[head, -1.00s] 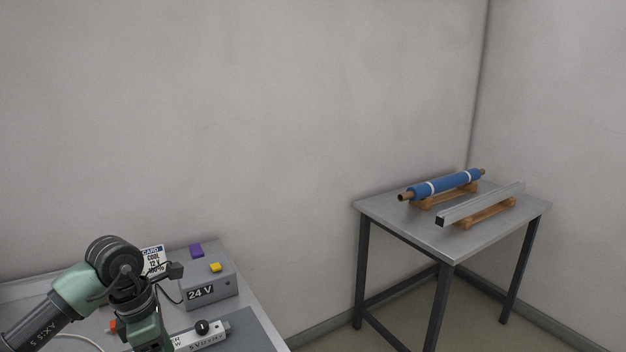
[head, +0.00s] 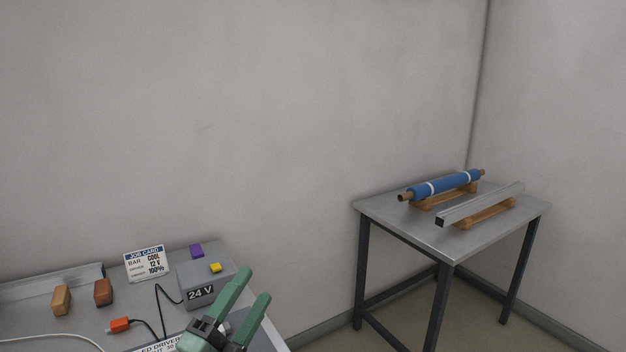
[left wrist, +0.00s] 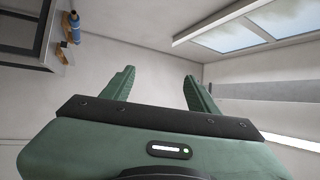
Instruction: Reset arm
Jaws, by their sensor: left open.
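My left gripper (head: 248,293) shows at the bottom of the head view, in front of the right edge of the workbench. Its two green fingers are apart and point up and to the right. In the left wrist view the fingers (left wrist: 158,88) are also spread, with nothing between them but the wall behind. My right gripper is in neither view.
The workbench (head: 88,322) holds a grey 24 V box (head: 190,282), a job card (head: 146,264), two wooden blocks, an orange connector (head: 120,325) and cables. A side table (head: 460,240) at right bears a blue roll (head: 440,187) and a metal bar (head: 485,203). Floor between them is clear.

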